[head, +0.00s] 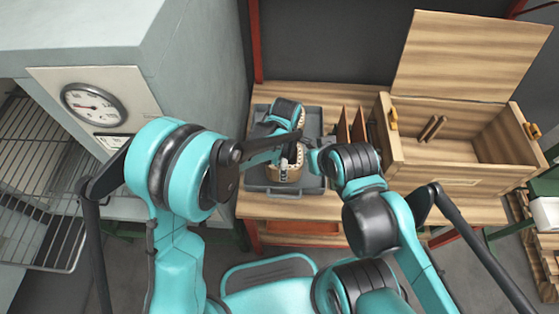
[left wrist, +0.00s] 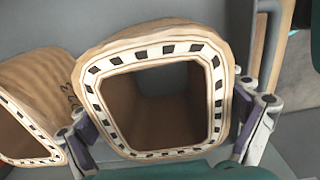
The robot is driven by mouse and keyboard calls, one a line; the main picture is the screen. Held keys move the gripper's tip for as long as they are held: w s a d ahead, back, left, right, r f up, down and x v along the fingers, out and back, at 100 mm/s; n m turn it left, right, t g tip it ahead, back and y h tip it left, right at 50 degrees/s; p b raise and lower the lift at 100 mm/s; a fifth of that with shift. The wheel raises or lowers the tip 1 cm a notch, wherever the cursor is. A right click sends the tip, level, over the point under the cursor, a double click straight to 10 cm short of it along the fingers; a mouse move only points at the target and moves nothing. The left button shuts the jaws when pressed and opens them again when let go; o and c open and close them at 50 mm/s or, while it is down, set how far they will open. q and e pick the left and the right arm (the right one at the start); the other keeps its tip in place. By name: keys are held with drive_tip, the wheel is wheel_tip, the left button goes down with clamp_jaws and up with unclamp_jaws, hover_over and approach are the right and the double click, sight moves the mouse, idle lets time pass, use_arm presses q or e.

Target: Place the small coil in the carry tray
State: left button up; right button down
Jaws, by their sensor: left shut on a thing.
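A grey carry tray (head: 258,178) lies on the wooden bench. A tan coil with a square opening and a black-and-white edge band (left wrist: 85,48) stands between the fingers of my left gripper (left wrist: 168,130), which is shut on it. In the head view my left gripper (head: 284,158) and the coil (head: 284,172) are over the tray, partly hidden by my arms. I cannot tell whether the coil's underside touches the tray floor. A second tan coil (left wrist: 42,85) with dark handwriting is close on the left in the left wrist view.
An open wooden crate (head: 440,168) with its lid raised stands right of the tray. Upright brown dividers (head: 350,125) stand between them. A grey oven-like cabinet (head: 140,85) with a dial (head: 93,104) and wire racks (head: 35,190) is at the left.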

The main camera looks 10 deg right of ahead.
use_arm(q)
drive_tip(key=shift+s+d, duration=0.3)
drive_tip(key=o, duration=1.3)
drive_tip(key=shift+f, duration=0.1)
drive_tip(key=shift+o, duration=0.2)
drive_tip(key=shift+w+a, duration=0.15)
use_arm(e)
drive_tip(key=shift+s+d, duration=0.25)
use_arm(q)
wheel_tip(320, 180, up, 12)
drive_tip(key=p, duration=0.4)
drive_tip(key=shift+r, duration=0.2)
use_arm(e)
wheel_tip(320, 180, up, 4)
drive_tip(key=shift+f, duration=0.1)
